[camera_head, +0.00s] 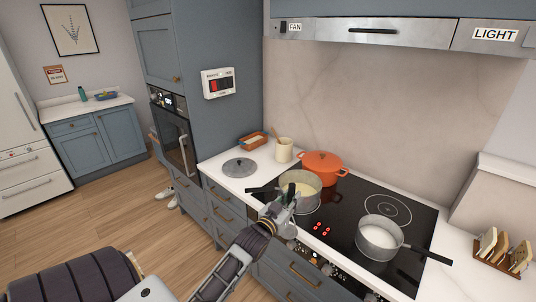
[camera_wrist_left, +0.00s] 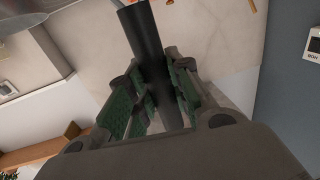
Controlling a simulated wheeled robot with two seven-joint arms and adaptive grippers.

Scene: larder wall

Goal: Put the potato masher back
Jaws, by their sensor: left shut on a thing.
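My left gripper (camera_head: 288,197) is at the near edge of the hob, in front of the steel pot (camera_head: 312,181) with pale yellow contents. It is shut on the potato masher; a dark handle (camera_wrist_left: 147,45) stands between the green finger pads in the left wrist view, where the gripper (camera_wrist_left: 160,100) shows close up. In the head view only a short dark piece of the handle shows above the fingers. The masher's head is not clearly visible. My right gripper is not in view.
An orange lidded pot (camera_head: 322,167) stands behind the steel pot. A saucepan (camera_head: 379,236) with white contents is at the right. A cream crock (camera_head: 284,150), a tray (camera_head: 253,140) and a grey lid (camera_head: 239,167) are on the left counter. A wooden rack (camera_head: 498,256) stands far right.

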